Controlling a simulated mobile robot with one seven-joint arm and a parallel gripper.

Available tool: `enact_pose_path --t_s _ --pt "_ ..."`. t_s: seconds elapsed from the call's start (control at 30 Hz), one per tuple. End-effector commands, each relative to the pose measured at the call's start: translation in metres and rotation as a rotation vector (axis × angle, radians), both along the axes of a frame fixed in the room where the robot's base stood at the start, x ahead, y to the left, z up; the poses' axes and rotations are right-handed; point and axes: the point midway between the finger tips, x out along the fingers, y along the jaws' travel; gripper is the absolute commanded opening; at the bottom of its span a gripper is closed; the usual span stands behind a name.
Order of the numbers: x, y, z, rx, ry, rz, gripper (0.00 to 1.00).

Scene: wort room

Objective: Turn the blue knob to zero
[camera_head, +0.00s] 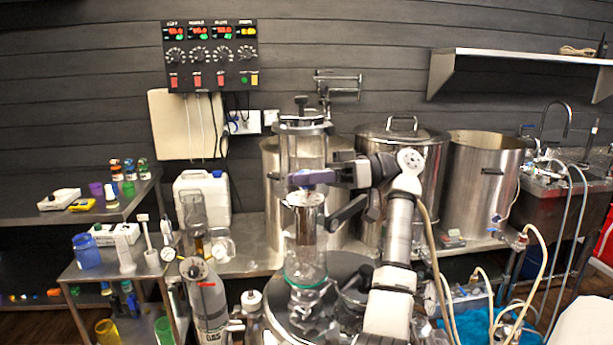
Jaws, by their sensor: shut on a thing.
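A blue-violet knob-like part (313,177) shows in the head view against the tall glass column (304,150). My gripper (334,177) reaches it from the right and is shut on it. The fingertips are small and partly hidden, so their exact hold on the part is unclear. No scale or zero mark on the part can be read. A small blue valve handle (497,218) also shows at the foot of the right steel pot, well apart from my gripper.
Steel pots (483,175) stand behind and right of my arm. A control panel (211,56) with dials hangs on the wall. A white canister (203,198) stands left of the column. Hoses (540,270) hang at the right. Small labware crowds the left cart.

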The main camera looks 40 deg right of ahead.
Motion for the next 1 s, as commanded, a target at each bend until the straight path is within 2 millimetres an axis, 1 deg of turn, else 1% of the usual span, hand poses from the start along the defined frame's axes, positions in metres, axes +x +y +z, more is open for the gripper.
enact_pose_path --t_s 0.3,0.73,0.77,0.9,1.0 --pt "0.0003 0.0010 -0.0008 -0.004 0.000 0.058 0.09" --pt "0.0006 0.0017 -0.0011 -0.005 0.001 0.064 0.09" --pt "0.0006 0.0017 -0.0012 -0.006 0.001 0.064 0.35" --pt "0.0005 0.0014 -0.0008 -0.004 0.001 0.063 0.53" --pt "0.0005 0.0012 -0.0005 -0.004 0.000 0.062 0.53"
